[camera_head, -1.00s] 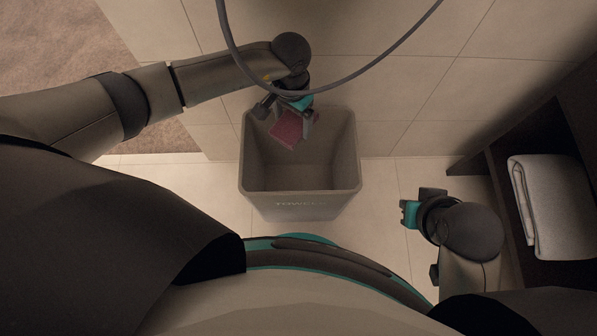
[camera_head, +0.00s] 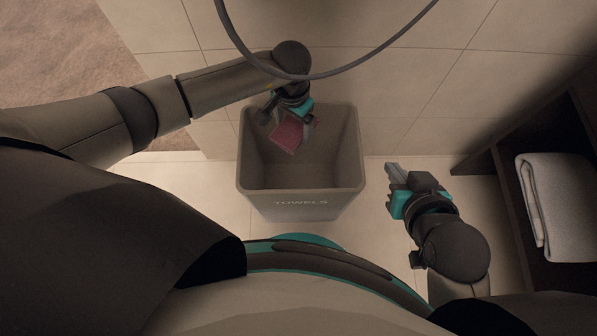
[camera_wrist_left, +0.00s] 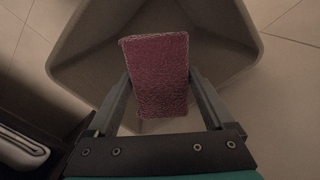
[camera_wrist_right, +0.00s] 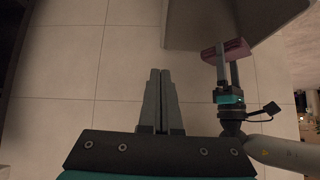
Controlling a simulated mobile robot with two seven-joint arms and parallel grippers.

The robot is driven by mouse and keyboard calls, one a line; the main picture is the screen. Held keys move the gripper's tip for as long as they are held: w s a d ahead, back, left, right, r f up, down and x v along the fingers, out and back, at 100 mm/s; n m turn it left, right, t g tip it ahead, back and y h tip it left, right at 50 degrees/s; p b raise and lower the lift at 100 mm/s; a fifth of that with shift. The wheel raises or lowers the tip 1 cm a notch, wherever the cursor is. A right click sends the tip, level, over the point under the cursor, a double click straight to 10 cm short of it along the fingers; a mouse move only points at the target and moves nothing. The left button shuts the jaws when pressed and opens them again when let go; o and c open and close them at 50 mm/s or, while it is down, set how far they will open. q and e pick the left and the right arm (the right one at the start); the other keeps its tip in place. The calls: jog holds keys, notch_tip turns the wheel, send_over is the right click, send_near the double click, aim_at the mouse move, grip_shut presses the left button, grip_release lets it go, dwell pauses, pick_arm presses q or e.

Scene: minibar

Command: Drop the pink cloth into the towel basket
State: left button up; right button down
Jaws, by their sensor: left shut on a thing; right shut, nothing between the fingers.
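The pink cloth (camera_head: 288,133) is a small folded pad over the opening of the towel basket (camera_head: 302,205), a grey open bin with "TOWELS" on its front. My left gripper (camera_head: 287,122) is shut on the cloth at the basket's back left; it also shows in the left wrist view (camera_wrist_left: 160,105), with the cloth (camera_wrist_left: 158,75) between its fingers and the basket's inside (camera_wrist_left: 220,40) beyond. In the right wrist view the cloth (camera_wrist_right: 226,50) is at the basket's rim. My right gripper (camera_head: 395,175) is shut and empty, right of the basket; its fingers touch in its wrist view (camera_wrist_right: 158,100).
A dark shelf (camera_head: 510,190) with a folded white towel (camera_head: 562,200) stands at the right. A tiled wall (camera_head: 400,70) rises behind the basket. A dark cable (camera_head: 330,72) loops across the top of the head view.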

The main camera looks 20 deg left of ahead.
pick_arm(q)
jog(key=o, duration=1.2)
jog(key=shift+r, duration=0.1)
pick_arm(e)
jog(key=shift+s, duration=0.1)
pick_arm(q)
jog(key=shift+r+p, duration=0.45)
jog(key=shift+r, duration=0.3)
notch_tip(320, 180, up, 4)
jog(key=shift+f+p, duration=0.1)
jog(key=shift+p, duration=0.85)
pick_arm(e)
jog(key=s+d+g+h, duration=0.2)
jog(key=s+d+g, duration=0.2)
jog(key=d, duration=0.1)
pick_arm(q)
jog(key=shift+r+p, duration=2)
jog(key=shift+r, duration=2.9)
pick_arm(e)
notch_tip(320, 180, down, 8)
jog(key=s+g, duration=0.1)
jog(key=shift+f, duration=0.2)
